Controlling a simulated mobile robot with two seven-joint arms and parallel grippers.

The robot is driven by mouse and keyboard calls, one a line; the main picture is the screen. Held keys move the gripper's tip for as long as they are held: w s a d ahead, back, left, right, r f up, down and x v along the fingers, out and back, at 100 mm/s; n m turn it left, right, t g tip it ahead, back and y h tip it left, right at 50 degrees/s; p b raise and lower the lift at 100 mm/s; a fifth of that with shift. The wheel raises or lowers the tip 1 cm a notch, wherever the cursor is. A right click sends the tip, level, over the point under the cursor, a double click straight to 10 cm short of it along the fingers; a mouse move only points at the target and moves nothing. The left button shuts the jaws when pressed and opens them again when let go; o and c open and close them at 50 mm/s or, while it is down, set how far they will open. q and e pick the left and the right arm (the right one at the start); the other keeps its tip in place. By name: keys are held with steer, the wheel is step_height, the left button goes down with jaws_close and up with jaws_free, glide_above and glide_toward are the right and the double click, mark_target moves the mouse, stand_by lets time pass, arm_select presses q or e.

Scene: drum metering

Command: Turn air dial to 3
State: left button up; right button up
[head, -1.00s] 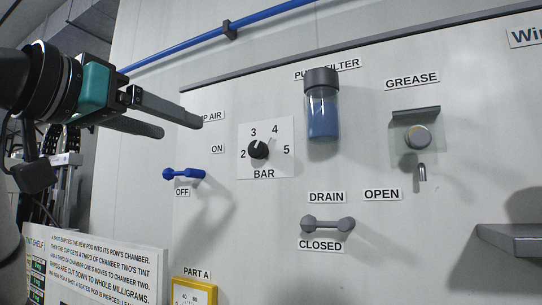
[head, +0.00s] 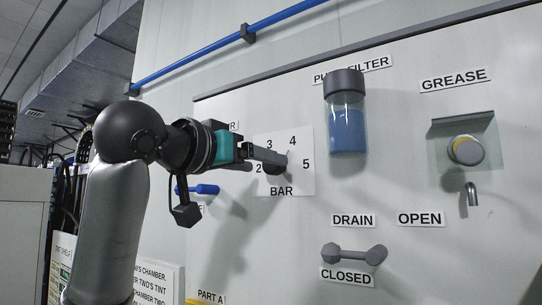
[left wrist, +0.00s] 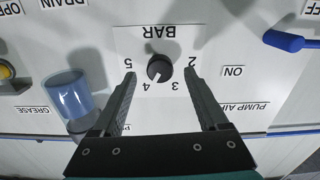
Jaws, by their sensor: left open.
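The air dial (left wrist: 160,68) is a round black knob with a white mark, on a white plate (left wrist: 205,45) labelled BAR with numbers 2 to 5. The left wrist view shows it upside down; the mark points roughly between 3 and 4. My left gripper (left wrist: 160,74) is open, with one finger on each side of the knob and visible gaps to it. In the head view my left gripper (head: 284,160) reaches in from the left and covers most of the dial (head: 273,169). My right gripper is in neither view.
A blue lever (head: 207,189) sits left of the dial, partly behind my arm. A blue-filled filter jar (head: 347,128) is at the upper right, a grey drain handle (head: 354,254) at the lower right. A grease fitting (head: 466,150) is farther right.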

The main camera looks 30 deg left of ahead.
mark_target(270, 165)
arm_select(q)
steer(key=w, duration=0.2)
steer(key=w+p, duration=0.1)
steer(key=w, duration=0.1)
steer(key=shift+d, duration=0.3)
steer(key=shift+c, duration=0.3)
jaws_close()
